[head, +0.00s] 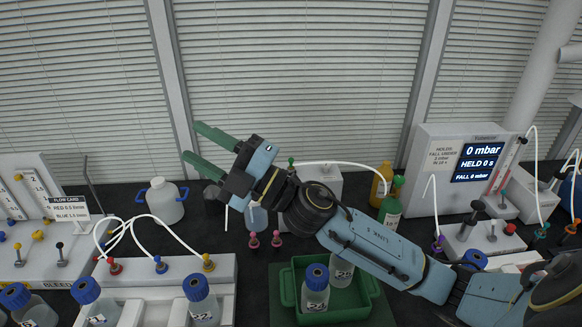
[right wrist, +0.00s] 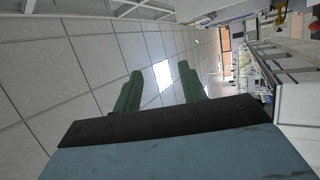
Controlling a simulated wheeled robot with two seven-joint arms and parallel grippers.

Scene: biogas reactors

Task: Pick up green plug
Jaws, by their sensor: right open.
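A small green knob-like piece (head: 291,161), which may be the green plug, stands at the top of a white box (head: 322,187) behind my right arm. It is small, and I cannot tell its shape well. My right gripper (head: 194,145) has green fingers. It is raised in front of the window blinds, open and empty, pointing up and left, away from that piece. In the right wrist view the two fingers (right wrist: 160,88) are apart with nothing between them, facing the ceiling. My left gripper is not in view.
A green tray (head: 288,291) with blue-capped bottles lies below my right arm. A white block (head: 222,272) with red, blue and yellow plugs and hoses is at left. Two pink pieces (head: 265,240) stand between. A green-capped bottle (head: 390,212) and a display box (head: 440,150) are at right.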

